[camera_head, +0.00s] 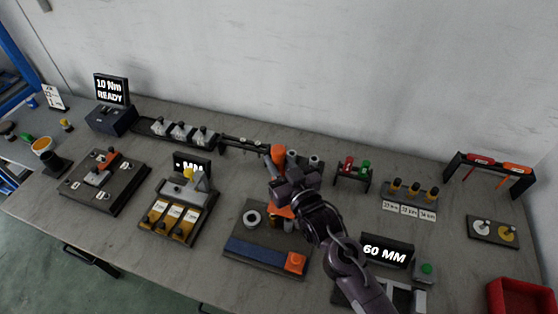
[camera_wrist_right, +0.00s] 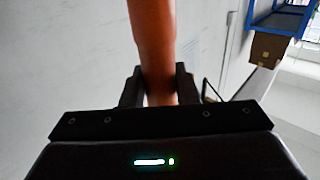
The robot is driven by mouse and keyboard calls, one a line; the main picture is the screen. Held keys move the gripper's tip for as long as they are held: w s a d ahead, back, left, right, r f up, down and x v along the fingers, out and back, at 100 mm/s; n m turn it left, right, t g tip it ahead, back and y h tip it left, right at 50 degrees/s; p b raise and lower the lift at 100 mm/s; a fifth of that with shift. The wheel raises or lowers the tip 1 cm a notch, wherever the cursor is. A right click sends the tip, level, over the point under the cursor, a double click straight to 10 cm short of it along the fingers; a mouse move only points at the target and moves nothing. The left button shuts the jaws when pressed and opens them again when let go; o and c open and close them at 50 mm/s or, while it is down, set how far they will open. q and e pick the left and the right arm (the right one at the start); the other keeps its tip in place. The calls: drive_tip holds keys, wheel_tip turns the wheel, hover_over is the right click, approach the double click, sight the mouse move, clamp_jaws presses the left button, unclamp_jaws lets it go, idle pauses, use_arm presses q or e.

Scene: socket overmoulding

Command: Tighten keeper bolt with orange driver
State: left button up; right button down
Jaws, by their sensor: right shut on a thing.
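My right gripper (camera_head: 287,184) is shut on an orange rod-like thing, which looks like the orange driver (camera_head: 278,153). Its rounded orange top stands above the jaws in the head view. In the right wrist view the driver (camera_wrist_right: 158,50) runs up from between the two fingers (camera_wrist_right: 160,88). More orange shows just below the gripper in the head view; I cannot tell if it is the driver's lower part. The gripper is over the back right of a dark plate (camera_head: 232,232) with a pale ring (camera_head: 252,218). I cannot make out the keeper bolt. My left gripper is out of view.
The plate also has a blue strip (camera_head: 252,252) and an orange block (camera_head: 295,262). A fixture with yellow trays (camera_head: 172,222) stands left, a "60 MM" display (camera_head: 386,251) right. A tool rack (camera_head: 490,163) stands far right, a "10 Nm READY" display (camera_head: 111,89) far left.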

drive_tip(key=shift+f+b, duration=0.6)
drive_tip(key=shift+f, duration=0.2)
idle(0.9)
drive_tip(key=shift+s+f, duration=0.15)
drive_tip(key=shift+f, duration=0.6)
idle(1.0)
drive_tip(key=shift+r, duration=0.1)
drive_tip(key=shift+r+p, duration=2.1)
drive_tip(key=shift+r, duration=0.7)
